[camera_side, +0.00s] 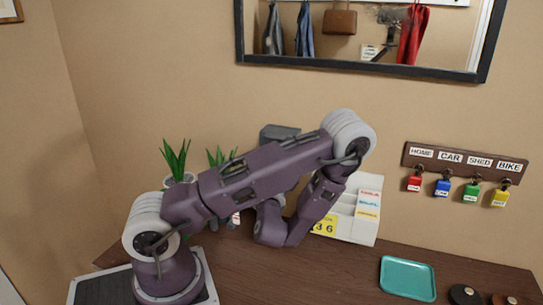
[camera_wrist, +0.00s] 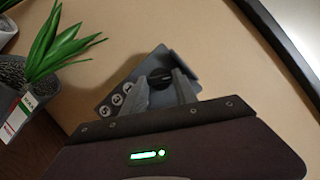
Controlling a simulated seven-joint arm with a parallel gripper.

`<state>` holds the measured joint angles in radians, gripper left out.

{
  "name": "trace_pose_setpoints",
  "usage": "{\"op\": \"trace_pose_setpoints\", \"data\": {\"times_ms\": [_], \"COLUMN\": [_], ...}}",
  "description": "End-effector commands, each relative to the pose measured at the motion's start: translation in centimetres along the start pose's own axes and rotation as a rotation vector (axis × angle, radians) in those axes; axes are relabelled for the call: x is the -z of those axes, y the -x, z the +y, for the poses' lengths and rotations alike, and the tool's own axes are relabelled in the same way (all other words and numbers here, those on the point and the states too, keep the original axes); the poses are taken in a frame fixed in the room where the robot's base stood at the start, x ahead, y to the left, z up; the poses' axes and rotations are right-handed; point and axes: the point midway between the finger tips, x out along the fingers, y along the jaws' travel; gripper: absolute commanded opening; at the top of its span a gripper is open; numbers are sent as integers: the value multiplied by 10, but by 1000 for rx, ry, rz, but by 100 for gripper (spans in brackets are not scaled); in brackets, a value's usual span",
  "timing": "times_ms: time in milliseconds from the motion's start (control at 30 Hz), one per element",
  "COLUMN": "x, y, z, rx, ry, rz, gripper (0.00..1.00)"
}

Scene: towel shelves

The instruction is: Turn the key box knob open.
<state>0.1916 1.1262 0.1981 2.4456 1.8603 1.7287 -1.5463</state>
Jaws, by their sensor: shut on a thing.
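The key box (camera_side: 279,132) is a grey box on the back wall, partly covered by my arm in the side view. The wrist view shows its face (camera_wrist: 115,88) tilted, with several round pale buttons along one edge. A dark round knob (camera_wrist: 160,74) sits near the middle of that face. My gripper (camera_wrist: 161,80) has its two grey fingers on either side of the knob, closed on it. In the side view my arm hides the gripper and the knob.
Potted plants stand near the wall; one (camera_wrist: 50,60) is close left of the box in the wrist view. A white letter holder (camera_side: 345,222), a teal tray (camera_side: 407,278) and a key rack (camera_side: 465,162) are to the right. A mirror (camera_side: 365,65) hangs above.

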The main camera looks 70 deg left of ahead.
Motion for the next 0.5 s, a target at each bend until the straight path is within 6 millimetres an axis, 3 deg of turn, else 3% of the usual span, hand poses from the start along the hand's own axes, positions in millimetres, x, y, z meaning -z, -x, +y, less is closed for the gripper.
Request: {"op": "trace_pose_setpoints", "data": {"times_ms": [500], "x": [0], "y": [0], "z": [4], "rx": [191], "ry": [-455], "rz": [3], "gripper": [0]}}
